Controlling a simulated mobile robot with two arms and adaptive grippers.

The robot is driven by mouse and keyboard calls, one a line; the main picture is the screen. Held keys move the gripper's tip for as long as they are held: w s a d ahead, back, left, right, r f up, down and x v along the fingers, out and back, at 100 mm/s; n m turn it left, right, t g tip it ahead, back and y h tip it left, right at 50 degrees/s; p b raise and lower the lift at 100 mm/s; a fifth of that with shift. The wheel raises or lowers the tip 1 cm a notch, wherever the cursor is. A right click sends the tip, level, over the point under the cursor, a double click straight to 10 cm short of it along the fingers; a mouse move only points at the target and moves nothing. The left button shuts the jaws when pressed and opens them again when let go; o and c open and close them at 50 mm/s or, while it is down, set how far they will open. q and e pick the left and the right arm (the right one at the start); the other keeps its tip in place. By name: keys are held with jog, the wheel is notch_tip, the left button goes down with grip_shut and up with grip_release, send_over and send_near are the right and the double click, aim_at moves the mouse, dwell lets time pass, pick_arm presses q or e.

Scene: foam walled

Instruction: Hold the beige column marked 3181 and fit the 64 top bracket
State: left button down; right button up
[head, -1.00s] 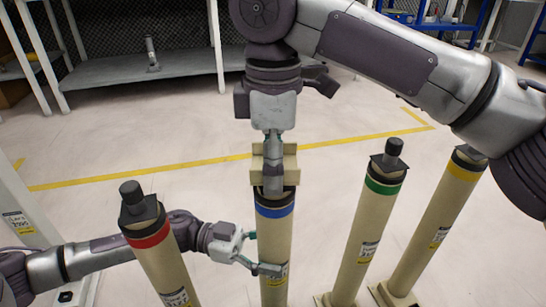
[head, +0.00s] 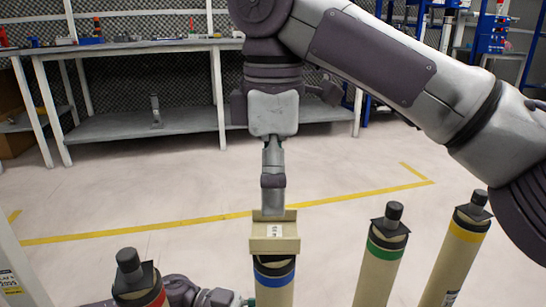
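The beige column with a blue band (head: 274,274) stands upright at the bottom centre. Its lower part is out of the picture, and no 3181 marking can be read. A beige bracket (head: 274,245) with a small white label sits at its top and hides the column's end; I cannot tell whether it is fully seated. My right gripper (head: 272,208) points down at the bracket from above, its tips at the bracket's upper edge. Its fingers are seen edge-on, so its grip is unclear. My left gripper (head: 217,298) shows only in part beside the column; its fingertips are cut off.
A red-banded column (head: 137,285) stands at left, with green-banded (head: 382,262) and yellow-banded (head: 459,255) columns at right, each with a dark cap. A workbench (head: 130,47) and blue racks stand behind. The floor between is clear, crossed by a yellow line (head: 140,231).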

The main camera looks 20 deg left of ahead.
notch_tip(320, 180, up, 4)
jog(key=shift+r, duration=0.1)
dwell(0.4)
pick_arm(q)
jog(key=shift+c, duration=0.6)
grip_release()
